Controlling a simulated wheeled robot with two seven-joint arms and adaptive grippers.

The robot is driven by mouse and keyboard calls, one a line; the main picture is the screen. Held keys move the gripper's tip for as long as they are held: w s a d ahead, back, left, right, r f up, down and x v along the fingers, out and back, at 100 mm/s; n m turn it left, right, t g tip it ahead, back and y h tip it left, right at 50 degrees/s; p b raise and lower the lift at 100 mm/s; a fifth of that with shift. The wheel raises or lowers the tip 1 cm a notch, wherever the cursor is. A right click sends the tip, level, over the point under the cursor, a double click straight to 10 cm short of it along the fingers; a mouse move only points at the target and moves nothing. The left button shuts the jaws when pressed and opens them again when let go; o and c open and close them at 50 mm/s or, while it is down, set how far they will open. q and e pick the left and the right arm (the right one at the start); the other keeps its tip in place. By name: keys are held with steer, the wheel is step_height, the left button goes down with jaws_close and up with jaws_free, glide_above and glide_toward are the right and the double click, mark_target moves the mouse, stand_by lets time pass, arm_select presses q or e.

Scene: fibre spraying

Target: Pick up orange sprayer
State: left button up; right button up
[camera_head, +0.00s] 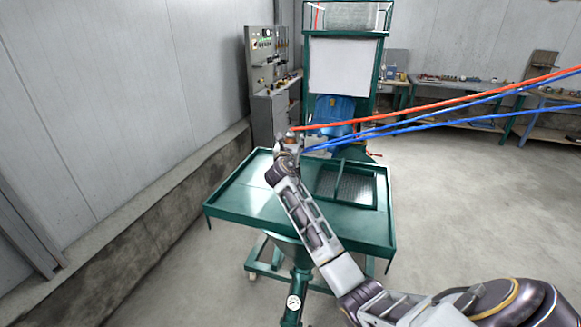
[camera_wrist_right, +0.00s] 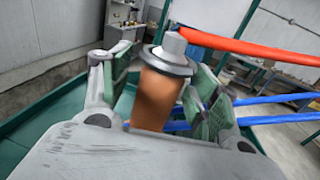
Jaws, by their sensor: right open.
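The orange sprayer (camera_wrist_right: 158,98) has an orange cylindrical body with a grey collar and cap on top. In the right wrist view it stands between the two fingers of my right gripper (camera_wrist_right: 165,78). The fingers are open, one on each side of it; whether either pad touches it I cannot tell. In the head view my right gripper (camera_head: 288,152) is at the far end of my right arm, over the back left part of the green table (camera_head: 245,200). The sprayer is small there and partly hidden by the gripper. My left gripper is not in view.
A red hose (camera_head: 440,103) and blue hoses (camera_head: 440,122) run from the sprayer area to the right, above the table. A grated opening (camera_head: 345,188) lies in the table's right half. Workbenches (camera_head: 470,88) line the back wall.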

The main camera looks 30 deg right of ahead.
jaws_close()
steer(key=shift+r, duration=0.15)
stand_by(0.4)
steer(key=shift+r, duration=0.15)
steer(key=shift+r, duration=4.9)
